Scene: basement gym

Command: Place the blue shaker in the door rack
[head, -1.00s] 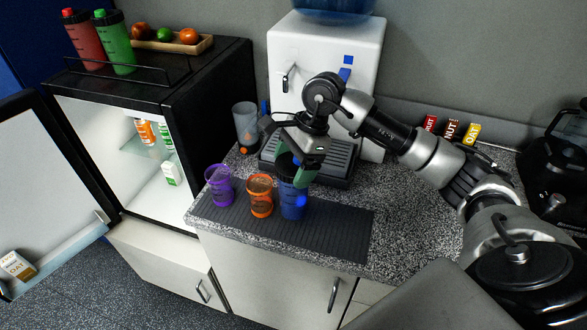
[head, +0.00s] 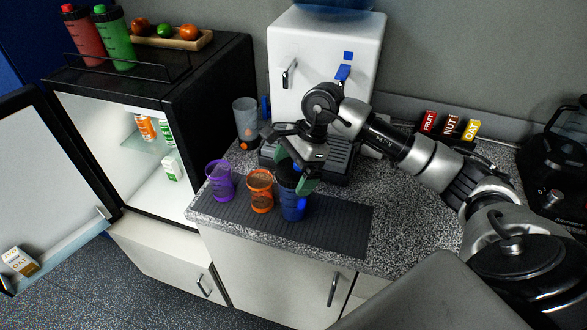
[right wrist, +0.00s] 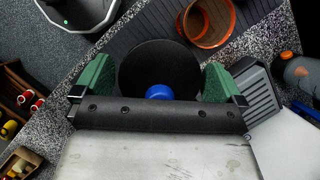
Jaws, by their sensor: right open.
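The blue shaker (head: 292,205) stands upright on the dark ribbed mat (head: 340,230) on the counter, right of an orange shaker. My right gripper (head: 297,178) is open at the shaker's top, with green finger pads on either side of it. In the right wrist view the shaker's black lid (right wrist: 158,68) with a blue knob (right wrist: 159,92) lies between the two pads, with a gap showing on each side. The fridge door stands open at the left, and its rack (head: 60,252) holds an oat carton (head: 19,261). My left gripper is not in view.
An orange shaker (head: 261,192) and a purple shaker (head: 219,181) stand close by on the mat. The open fridge (head: 140,165) is at the left. The mat's right part is bare.

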